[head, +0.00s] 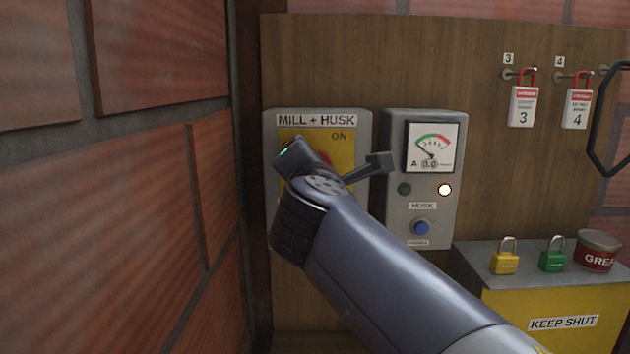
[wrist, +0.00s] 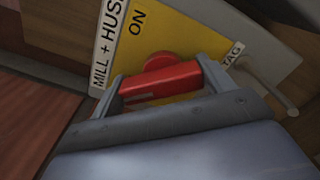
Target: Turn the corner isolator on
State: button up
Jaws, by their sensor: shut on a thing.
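The corner isolator is a grey box (head: 355,125) labelled MILL + HUSK, with a yellow plate (head: 345,147) marked ON near its top. Its red handle (wrist: 165,83) is between the fingers of my gripper (wrist: 160,80) in the wrist view, and the gripper is shut on it. The handle's bar runs roughly from the MILL + HUSK label side toward the TAG label; its exact angle is hard to judge. In the head view, my arm and gripper (head: 305,165) hide most of the handle and the box's lower part.
Right of the isolator is a grey HUSK panel (head: 395,225) with a meter, a lit white lamp and a blue button. Yellow (head: 505,263) and green (head: 552,261) padlocks and a grease tin (head: 598,252) stand on a cabinet. A brick wall (head: 120,190) is close on the left.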

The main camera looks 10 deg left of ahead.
jog(key=m+b, duration=0.3)
jog(key=m, duration=0.1)
jog(key=shift+d+f, duration=0.1)
jog(key=shift+f, duration=0.1)
jog(key=shift+w+r+m+b, duration=0.1)
jog(key=shift+m+b, duration=1.05)
jog(key=shift+m, duration=0.85)
jog(key=o, duration=1)
jog(key=shift+d+r, duration=0.1)
jog(key=b+v, duration=0.1)
jog(key=v, duration=1)
jog(key=shift+b, duration=0.4)
jog(key=shift+w, duration=0.1)
